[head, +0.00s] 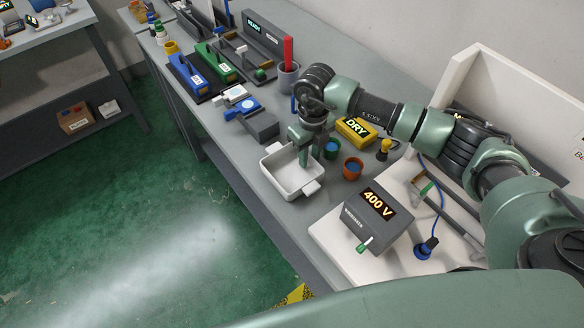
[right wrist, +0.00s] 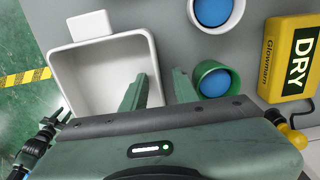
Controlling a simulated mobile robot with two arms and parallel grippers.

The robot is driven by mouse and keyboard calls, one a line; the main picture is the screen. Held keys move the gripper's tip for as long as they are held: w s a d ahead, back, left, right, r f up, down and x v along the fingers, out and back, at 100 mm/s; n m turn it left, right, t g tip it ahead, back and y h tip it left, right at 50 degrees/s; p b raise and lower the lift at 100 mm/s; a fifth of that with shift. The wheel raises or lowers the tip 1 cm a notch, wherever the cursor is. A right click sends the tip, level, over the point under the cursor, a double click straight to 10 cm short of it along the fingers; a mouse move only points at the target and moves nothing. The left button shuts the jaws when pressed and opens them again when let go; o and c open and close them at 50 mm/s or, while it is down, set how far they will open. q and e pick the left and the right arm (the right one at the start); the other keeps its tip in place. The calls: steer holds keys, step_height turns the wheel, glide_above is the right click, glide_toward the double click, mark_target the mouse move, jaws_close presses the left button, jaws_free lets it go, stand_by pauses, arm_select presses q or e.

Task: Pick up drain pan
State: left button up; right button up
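The drain pan (head: 270,178) is a white rectangular tray with a tab handle at each end, standing on the grey bench near its front edge. In the right wrist view the pan (right wrist: 62,72) fills the upper left. My right gripper (head: 304,158) reaches down at the pan's far side. In the wrist view its two green fingers (right wrist: 160,88) are apart, one inside the pan and one outside, with the side wall between them. Contact with the wall is not visible. A dark pronged part at the wrist view's lower left may be my left gripper (right wrist: 58,122); it is too small to read.
A green cup (head: 332,149) and an orange cup (head: 352,168) stand close beside the pan. A white cup (right wrist: 215,12) shows in the wrist view. The yellow DRY box (head: 356,131) lies behind. A grey 400 V box (head: 375,217) stands to the right.

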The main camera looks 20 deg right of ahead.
jaws_close()
stand_by(1.4)
